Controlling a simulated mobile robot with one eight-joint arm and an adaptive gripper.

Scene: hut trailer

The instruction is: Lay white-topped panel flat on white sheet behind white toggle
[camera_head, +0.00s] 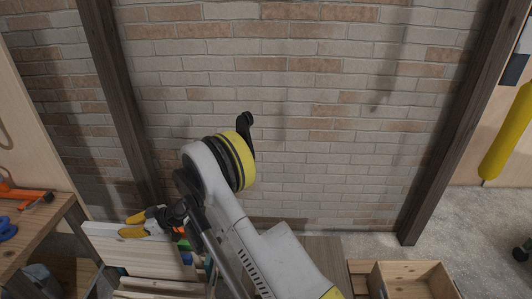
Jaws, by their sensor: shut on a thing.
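A pale wooden panel (135,250) with a whitish top edge stands at the lower left of the head view. My gripper (134,225), with yellow fingers, is at the panel's top edge and is shut on it, one finger above the edge and one over its face. The lower part of the panel runs down among other boards, and I cannot tell where it ends. I cannot make out the white sheet or the white toggle in this view. My arm hides part of the area right of the panel.
A wooden workbench (30,240) with an orange tool (25,193) and a blue item (7,228) is at the left. Small coloured items sit right beside the panel. An open wooden box (405,282) lies at the lower right. A brick wall (320,110) with dark posts stands behind.

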